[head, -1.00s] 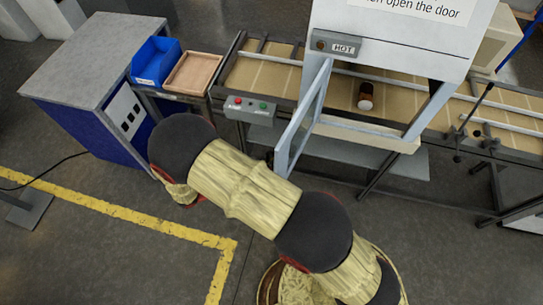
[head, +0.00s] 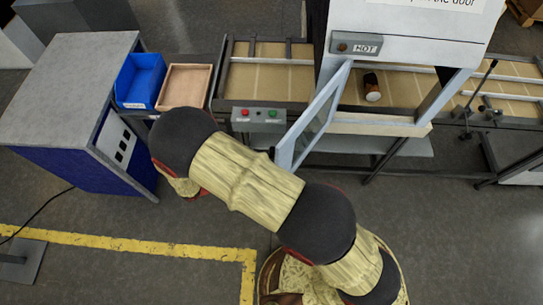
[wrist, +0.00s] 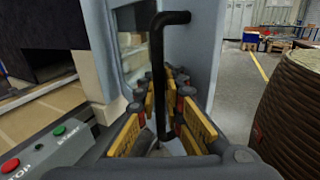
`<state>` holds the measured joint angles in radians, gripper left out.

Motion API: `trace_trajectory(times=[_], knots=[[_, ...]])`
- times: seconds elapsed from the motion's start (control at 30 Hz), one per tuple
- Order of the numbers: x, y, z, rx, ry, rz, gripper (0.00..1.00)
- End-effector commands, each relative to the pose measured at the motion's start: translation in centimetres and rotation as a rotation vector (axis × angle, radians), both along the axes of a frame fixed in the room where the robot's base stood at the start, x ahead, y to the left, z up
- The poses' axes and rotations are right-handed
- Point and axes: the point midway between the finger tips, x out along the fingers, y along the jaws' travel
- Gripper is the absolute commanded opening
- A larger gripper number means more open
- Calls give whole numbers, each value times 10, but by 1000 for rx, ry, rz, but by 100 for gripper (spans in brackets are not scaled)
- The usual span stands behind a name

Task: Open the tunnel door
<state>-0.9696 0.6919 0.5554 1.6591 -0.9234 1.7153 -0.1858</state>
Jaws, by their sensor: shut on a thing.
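The tunnel door (head: 315,118) is a pale grey framed panel with a window. It stands swung out from the left side of the white tunnel housing (head: 400,25), and the opening is uncovered. In the wrist view, the door (wrist: 204,45) rises close in front of my gripper (wrist: 165,110). My gripper is shut on the black door handle (wrist: 156,60), an upright bar between its yellow-padded fingers. In the head view my arm hides the gripper. A dark cartridge with a pale end (head: 372,88) is inside the tunnel on the conveyor.
A grey control box (head: 258,114) with red and green buttons is left of the door. A blue bin (head: 140,80) and a wooden tray (head: 185,87) stand beside a grey-topped cabinet (head: 65,85). The floor right of my arm (head: 450,220) is clear.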

Motion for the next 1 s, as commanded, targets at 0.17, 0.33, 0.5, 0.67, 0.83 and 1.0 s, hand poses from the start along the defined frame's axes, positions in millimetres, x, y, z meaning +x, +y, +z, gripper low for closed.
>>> trace_trajectory(times=[0.17,0.33,0.5,0.67,0.83,1.0], knots=[[0,1,-1,2,2,2,0],[0,1,0,2,2,2,0],[0,1,0,2,1,2,19],[0,0,0,1,0,1,27],[0,0,0,1,0,1,27],[0,3,0,1,-1,2,27]])
